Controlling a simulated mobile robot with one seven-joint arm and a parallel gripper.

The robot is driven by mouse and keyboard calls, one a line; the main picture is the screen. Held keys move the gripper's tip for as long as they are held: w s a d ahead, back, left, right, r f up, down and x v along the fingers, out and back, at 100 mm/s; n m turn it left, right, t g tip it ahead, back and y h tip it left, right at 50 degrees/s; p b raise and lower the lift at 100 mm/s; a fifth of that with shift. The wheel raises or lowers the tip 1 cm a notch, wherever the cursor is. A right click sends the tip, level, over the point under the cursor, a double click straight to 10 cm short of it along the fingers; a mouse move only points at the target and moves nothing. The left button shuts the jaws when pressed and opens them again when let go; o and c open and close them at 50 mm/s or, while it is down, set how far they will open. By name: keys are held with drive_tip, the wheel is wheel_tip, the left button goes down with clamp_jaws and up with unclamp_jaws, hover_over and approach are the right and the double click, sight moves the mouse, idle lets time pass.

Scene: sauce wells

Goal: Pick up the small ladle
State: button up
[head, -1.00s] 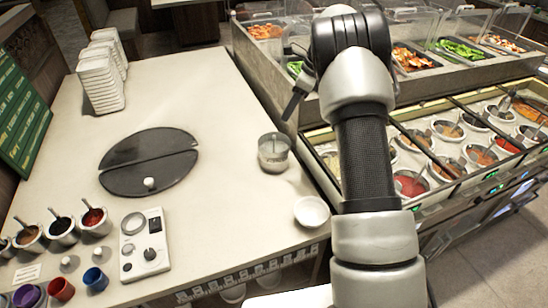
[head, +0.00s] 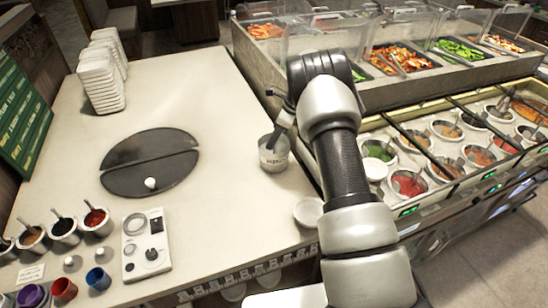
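My gripper (head: 280,126) is small and dark in the head view, at the mouth of a grey metal cup (head: 273,158) on the counter. It points down, and its tip overlaps the cup's rim. I cannot tell whether it is inside the cup or above it, or whether its fingers are open or shut. No ladle can be made out in or beside the cup; my gripper covers part of its opening. Small ladles or spoons stand in the dark sauce cup (head: 63,231) and its neighbours at the lower left. More handles stick out of the sauce wells at the right.
A white bowl (head: 308,212) sits by the counter's right edge, partly behind my arm. The sauce-well unit (head: 425,205) is at the right. A dark round plate (head: 149,163), stacked white containers (head: 101,85) and a dial box (head: 146,245) are on the counter.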

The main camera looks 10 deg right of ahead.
clamp_jaws()
wheel_tip(320, 180, up, 10)
drive_tip(key=shift+b, duration=0.45)
idle(0.4)
